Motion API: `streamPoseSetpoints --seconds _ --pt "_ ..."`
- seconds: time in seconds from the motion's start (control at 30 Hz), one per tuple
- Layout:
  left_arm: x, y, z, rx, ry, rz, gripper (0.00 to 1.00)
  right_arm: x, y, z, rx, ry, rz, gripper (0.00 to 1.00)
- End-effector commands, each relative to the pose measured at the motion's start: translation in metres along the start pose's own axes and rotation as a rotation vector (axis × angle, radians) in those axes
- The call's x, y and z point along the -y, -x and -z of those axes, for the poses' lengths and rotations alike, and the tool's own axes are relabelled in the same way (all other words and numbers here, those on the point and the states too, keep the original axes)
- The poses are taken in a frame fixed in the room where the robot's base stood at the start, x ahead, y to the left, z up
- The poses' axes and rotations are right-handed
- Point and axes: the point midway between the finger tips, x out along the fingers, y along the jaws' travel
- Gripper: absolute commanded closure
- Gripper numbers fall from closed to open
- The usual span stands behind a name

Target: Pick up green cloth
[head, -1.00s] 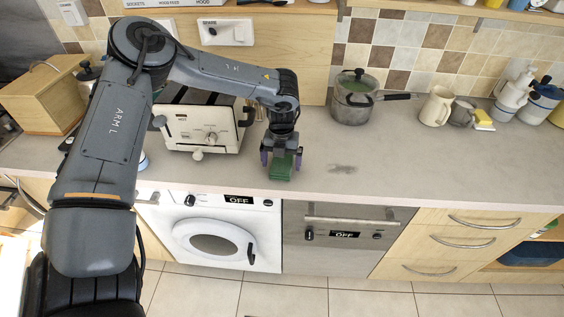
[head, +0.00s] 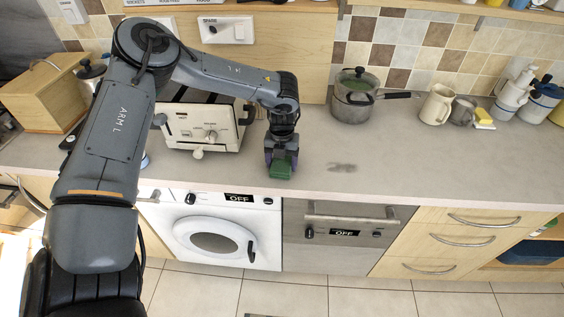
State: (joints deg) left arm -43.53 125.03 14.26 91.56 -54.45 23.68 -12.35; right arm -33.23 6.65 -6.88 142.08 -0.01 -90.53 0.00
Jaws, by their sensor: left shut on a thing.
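The green cloth (head: 281,168) is a small green block-like bundle near the front of the grey worktop, right of the toaster. My left gripper (head: 281,157) points down over it and is shut on it, with the fingers at its sides. I cannot tell whether the cloth touches the worktop. My right gripper is not in view.
A white toaster (head: 205,127) stands just left of my left gripper. A lidded pot (head: 352,105) stands behind to the right. A cream jug (head: 437,105) and a yellow sponge (head: 484,117) are further right. A dark stain (head: 342,168) marks otherwise clear worktop.

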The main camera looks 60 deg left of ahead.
Motion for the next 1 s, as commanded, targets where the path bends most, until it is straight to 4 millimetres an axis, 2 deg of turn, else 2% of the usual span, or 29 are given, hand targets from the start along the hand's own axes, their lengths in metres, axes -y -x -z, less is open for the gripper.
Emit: streamPoseSetpoints --seconds 0.27,0.47,0.73,1.0 --pt "0.001 0.011 -0.001 0.001 -0.001 0.001 0.57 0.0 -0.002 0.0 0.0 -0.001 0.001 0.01" --pt "0.002 0.04 -0.001 0.006 -0.002 0.003 0.57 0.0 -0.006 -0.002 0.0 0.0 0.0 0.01" --pt "0.001 0.118 -0.001 0.007 0.0 0.002 0.57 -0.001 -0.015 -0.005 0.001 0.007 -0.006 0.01" --pt "0.0 0.197 -0.001 0.006 0.002 -0.001 0.57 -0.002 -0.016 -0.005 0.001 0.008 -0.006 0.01"
